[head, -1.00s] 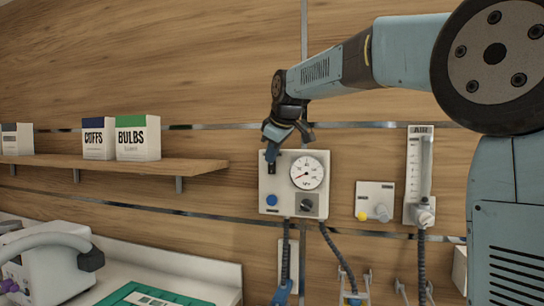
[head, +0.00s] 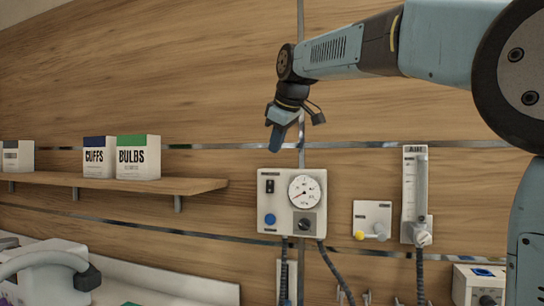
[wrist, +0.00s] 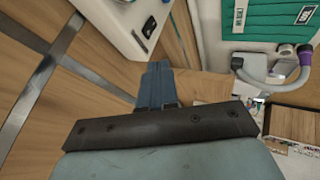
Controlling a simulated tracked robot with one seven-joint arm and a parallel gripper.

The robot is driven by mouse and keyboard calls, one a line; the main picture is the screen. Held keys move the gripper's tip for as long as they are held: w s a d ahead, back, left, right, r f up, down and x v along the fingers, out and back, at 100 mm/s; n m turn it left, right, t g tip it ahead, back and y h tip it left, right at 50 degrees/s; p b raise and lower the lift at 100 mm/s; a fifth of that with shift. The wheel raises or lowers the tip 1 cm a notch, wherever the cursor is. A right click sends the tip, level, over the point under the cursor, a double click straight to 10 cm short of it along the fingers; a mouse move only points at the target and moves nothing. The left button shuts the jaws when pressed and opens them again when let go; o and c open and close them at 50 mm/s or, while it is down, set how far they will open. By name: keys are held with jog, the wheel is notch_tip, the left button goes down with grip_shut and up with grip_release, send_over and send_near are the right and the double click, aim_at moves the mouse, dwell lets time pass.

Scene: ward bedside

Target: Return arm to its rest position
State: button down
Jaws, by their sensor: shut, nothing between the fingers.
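My gripper (head: 276,138) is shut and empty. In the head view it points down, above the white gauge panel (head: 265,222) on the wood wall, apart from it. The panel has a round dial (head: 304,191), a black switch (head: 269,186), a blue button (head: 270,219) and a dark knob (head: 304,224). My arm reaches in from the upper right. In the wrist view my shut blue fingers (wrist: 157,84) show at the middle, with part of a white panel (wrist: 118,22) above them at the upper left.
A wooden shelf (head: 195,187) holds the CUFFS box (head: 98,163) and the BULBS box (head: 138,163). Right of the panel are a small valve plate (head: 372,215) and the AIR flow meter (head: 415,195). Hoses hang below.

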jog(key=shift+s+r, duration=0.15)
jog(key=shift+r, duration=0.1)
dwell(0.3)
jog(key=s+d+f+m+h, duration=0.1)
jog(key=s+d+f+m, duration=0.5)
jog(key=s+f, duration=0.8)
jog(key=s+d+f+m+g+h, duration=0.1)
jog(key=s+d+f+m, duration=0.5)
jog(key=s+d+f, duration=0.5)
jog(key=s+f, duration=0.3)
jog(key=f, duration=0.2)
jog(key=shift+d+f+g, duration=0.15)
jog(key=shift+f+g, duration=0.15)
jog(key=shift+f, duration=0.1)
jog(key=shift+s, duration=0.1)
